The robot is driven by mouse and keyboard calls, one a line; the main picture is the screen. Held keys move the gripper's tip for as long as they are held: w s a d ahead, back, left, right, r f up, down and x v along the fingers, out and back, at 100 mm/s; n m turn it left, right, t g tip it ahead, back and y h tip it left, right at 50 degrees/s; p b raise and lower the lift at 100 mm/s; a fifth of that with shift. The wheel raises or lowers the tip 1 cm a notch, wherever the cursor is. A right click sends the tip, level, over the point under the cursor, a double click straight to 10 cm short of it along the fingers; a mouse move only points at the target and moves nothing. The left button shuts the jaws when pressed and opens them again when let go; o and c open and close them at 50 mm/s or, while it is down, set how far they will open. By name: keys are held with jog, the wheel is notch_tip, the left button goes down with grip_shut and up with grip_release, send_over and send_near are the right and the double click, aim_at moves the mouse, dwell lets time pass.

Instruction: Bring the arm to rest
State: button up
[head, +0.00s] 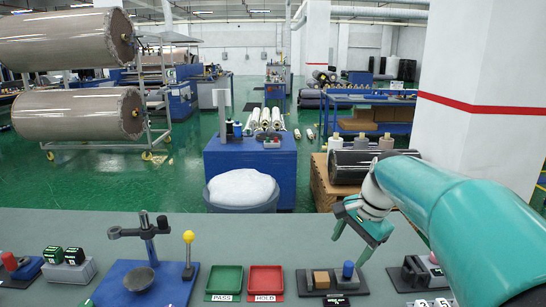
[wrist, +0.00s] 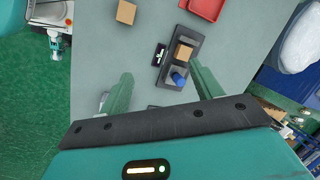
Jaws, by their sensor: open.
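My gripper (head: 354,246) is at the right of the head view, above the grey worktop (head: 215,232), with its two green fingers apart. Nothing is seen between them. In the wrist view the open fingers (wrist: 161,72) stand on either side of a black tray (wrist: 191,40), which lies below and beyond them. The tray holds a tan block (wrist: 184,52) and a blue cylinder (wrist: 179,80). In the head view this tray (head: 310,293) is just left of and below the gripper. My teal arm reaches in from the right edge.
A green PASS tray (head: 225,279) and red HOLD tray (head: 265,279) lie left of the gripper. A blue stand base (head: 120,290) with a dark bowl and yellow-knobbed post is farther left. Dark holders (head: 415,275) lie near my arm. The worktop's back middle is clear.

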jog(key=s+a+f+n+t+h, duration=0.1)
jog(key=s+n, duration=0.4)
jog(key=s, duration=0.6)
jog(key=s+a+f+n+t+h, duration=0.1)
jog(key=s+n, duration=0.5)
jog(key=s, duration=0.6)
jog(key=shift+a+f+t+h, duration=0.15)
jog(key=shift+f+t+h, duration=0.25)
jog(key=shift+f+t, duration=0.3)
